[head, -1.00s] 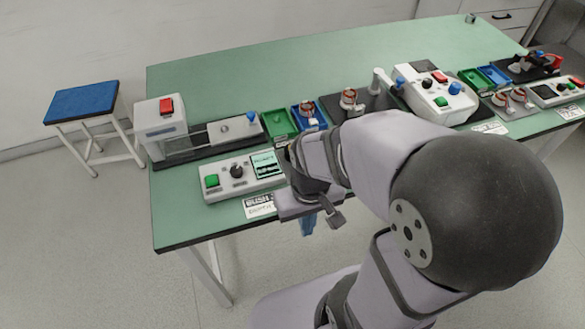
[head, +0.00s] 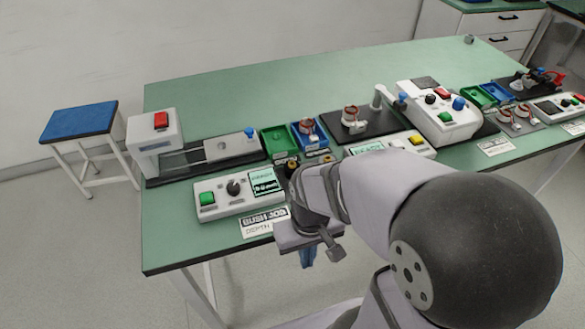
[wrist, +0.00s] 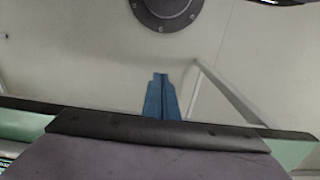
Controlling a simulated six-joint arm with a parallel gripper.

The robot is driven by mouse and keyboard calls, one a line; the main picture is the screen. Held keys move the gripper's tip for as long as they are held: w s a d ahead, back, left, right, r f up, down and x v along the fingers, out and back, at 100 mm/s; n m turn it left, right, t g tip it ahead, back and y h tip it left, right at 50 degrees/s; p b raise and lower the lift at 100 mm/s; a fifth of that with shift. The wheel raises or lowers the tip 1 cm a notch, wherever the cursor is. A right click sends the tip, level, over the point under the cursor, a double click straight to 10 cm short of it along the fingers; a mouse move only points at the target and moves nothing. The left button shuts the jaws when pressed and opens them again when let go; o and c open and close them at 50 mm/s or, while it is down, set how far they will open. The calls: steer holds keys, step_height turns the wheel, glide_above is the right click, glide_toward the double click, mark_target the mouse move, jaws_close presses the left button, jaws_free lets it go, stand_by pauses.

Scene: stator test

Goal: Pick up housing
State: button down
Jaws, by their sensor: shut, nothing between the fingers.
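My gripper (head: 308,256) hangs in front of the table's near edge in the head view, with its blue fingers pointing down. In the wrist view the blue fingers (wrist: 161,97) are pressed together with nothing between them. A round copper-and-white part (head: 307,127), possibly the housing, sits in the blue bin (head: 296,138). A similar part (head: 351,114) stands on a black plate farther right. Two more such parts (head: 504,115) stand near the right end. I cannot tell which one is the housing. My gripper is apart from all of them.
The green table (head: 240,97) has free room along its back. A press device (head: 156,134), a control box with a green button (head: 207,199) and a green bin (head: 278,142) stand at the left. A white tester (head: 446,115) stands farther right. A blue stool (head: 79,121) stands left.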

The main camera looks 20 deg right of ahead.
steer(key=c, duration=2.5)
jaws_free()
steer(key=o, duration=1)
steer(key=shift+o, duration=0.2)
steer(key=shift+r, duration=0.1)
